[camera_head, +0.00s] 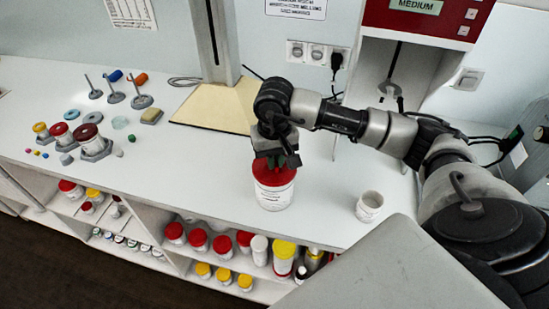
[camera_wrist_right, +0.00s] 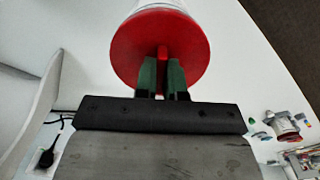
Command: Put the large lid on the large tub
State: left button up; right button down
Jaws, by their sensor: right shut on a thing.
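The large white tub (camera_head: 274,196) stands upright on the white bench, near its front edge. The large red lid (camera_head: 284,176) is at the top of the tub, level, with no gap that I can see; whether it is fully seated I cannot tell. My right gripper (camera_head: 279,162) is above the lid. In the right wrist view its green fingers (camera_wrist_right: 162,68) are shut on the upright red grip of the lid (camera_wrist_right: 130,47), and a little of the white tub (camera_wrist_right: 178,3) shows beyond. My left gripper is not in view.
A small white jar (camera_head: 369,207) stands to the right of the tub. A cream board (camera_head: 215,108) lies behind, by a grey column. Several lidded pots, rings and stands are at the left. Shelves below hold red- and yellow-lidded jars. The bench left of the tub is clear.

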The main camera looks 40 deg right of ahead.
jog(key=c, duration=0.7)
grip_release()
jog(key=shift+o, duration=0.2)
jog(key=shift+r+p, duration=0.95)
jog(key=shift+r, duration=1.3)
grip_shut()
